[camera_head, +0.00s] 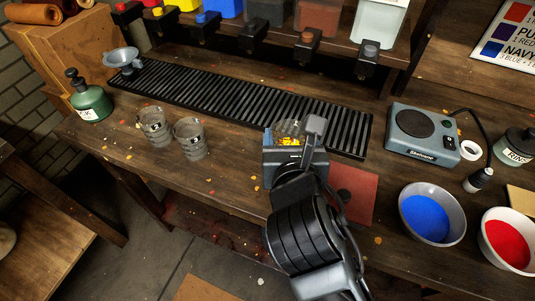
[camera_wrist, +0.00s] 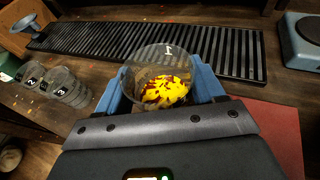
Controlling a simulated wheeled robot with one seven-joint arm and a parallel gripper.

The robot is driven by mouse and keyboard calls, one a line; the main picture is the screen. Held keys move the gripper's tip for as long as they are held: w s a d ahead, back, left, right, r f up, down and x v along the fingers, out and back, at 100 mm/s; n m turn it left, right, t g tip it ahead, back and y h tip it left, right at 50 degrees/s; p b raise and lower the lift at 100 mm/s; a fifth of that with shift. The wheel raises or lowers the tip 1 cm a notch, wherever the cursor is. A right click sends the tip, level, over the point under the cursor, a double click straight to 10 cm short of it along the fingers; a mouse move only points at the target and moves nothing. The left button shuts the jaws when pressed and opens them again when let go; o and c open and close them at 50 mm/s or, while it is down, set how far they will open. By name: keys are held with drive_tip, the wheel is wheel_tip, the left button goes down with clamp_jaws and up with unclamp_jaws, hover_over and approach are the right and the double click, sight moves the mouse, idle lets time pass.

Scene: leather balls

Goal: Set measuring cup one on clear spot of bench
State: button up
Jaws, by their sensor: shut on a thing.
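Measuring cup one (camera_wrist: 158,60) is a clear cup marked "1" with yellow and dark red stuff inside. My gripper (camera_wrist: 160,88) is shut on it, with a blue finger on each side. In the head view the cup (camera_head: 290,129) shows just beyond my gripper, by the front edge of the black slatted rack. My gripper hides its base, so I cannot tell whether it touches the bench. The wooden bench (camera_head: 236,178) has bare room left of my gripper. Cups two (camera_head: 153,126) and three (camera_head: 190,138) stand upright together farther left.
The black slatted rack (camera_head: 220,97) runs behind the cups. A red mat (camera_head: 354,190) lies right of my gripper. A scale-like device (camera_head: 423,133), a bowl of blue (camera_head: 431,214) and a bowl of red (camera_head: 507,240) are farther right. A green bottle (camera_head: 92,101) stands far left.

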drive_tip(key=shift+w+a+f, duration=0.35)
drive_tip(key=shift+a+f, duration=0.3)
drive_tip(key=shift+f, duration=0.45)
drive_tip(key=shift+w+a+f, duration=0.3)
drive_tip(key=shift+a+f, duration=0.4)
drive_tip(key=shift+f, duration=0.4)
drive_tip(key=shift+w+a+f, duration=0.35)
drive_tip(key=shift+a+f, duration=0.3)
drive_tip(key=shift+f, duration=0.45)
drive_tip(key=o, duration=1.2)
drive_tip(key=shift+f, duration=0.1)
drive_tip(key=v, duration=1.2)
drive_tip(key=shift+b, duration=0.35)
